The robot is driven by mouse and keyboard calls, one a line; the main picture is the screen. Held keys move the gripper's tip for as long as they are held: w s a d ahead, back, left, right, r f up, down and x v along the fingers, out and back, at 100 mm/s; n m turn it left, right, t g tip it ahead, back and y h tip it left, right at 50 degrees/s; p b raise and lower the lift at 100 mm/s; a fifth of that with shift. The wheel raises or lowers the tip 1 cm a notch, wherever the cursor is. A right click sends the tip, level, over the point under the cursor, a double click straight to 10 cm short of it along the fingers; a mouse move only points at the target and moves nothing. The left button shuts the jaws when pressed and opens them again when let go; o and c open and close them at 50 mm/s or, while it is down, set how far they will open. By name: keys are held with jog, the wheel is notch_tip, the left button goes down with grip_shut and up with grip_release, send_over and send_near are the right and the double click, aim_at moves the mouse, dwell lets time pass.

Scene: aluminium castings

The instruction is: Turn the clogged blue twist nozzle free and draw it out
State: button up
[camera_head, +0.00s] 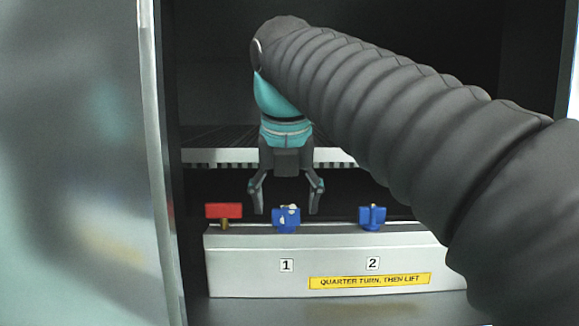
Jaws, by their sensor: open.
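A blue twist nozzle (285,222) with whitish crust and spots on it sits in the top of the metal block, above the label 1. A second blue twist nozzle (372,218) sits to its right above the label 2 and looks clean. My gripper (287,208) points down with its two fingers spread apart and nothing between them that I can see held. Its fingertips appear just above and to either side of the crusted nozzle. I cannot tell the exact depth between fingers and nozzle.
The metal block (240,268) carries a yellow plate (369,281) reading "QUARTER TURN, THEN LIFT". A red handle (224,211) on a brass stem stands left of the crusted nozzle, near my left finger. A pale slotted rail (225,157) runs behind; a metal door edge (160,170) stands left.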

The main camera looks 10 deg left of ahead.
aim_at(285, 217)
jog(key=v, duration=0.9)
jog(key=shift+s+d+r, duration=0.15)
jog(key=shift+s+r, duration=0.2)
jog(key=shift+r, duration=0.1)
jog(key=shift+w+a+f+m+b, duration=0.25)
jog(key=shift+w+f+m, duration=1.1)
jog(key=shift+m, duration=4.65)
jog(key=shift+w+a+f+m+b, duration=0.2)
jog(key=shift+f+m, duration=2.3)
jog(key=shift+m, duration=3.5)
jog(key=shift+w+a+f+m+b, duration=0.25)
jog(key=shift+w+f+m, duration=1.1)
jog(key=shift+m, duration=4.65)
jog(key=shift+s+d+f, duration=0.1)
jog(key=shift+s+f, duration=0.5)
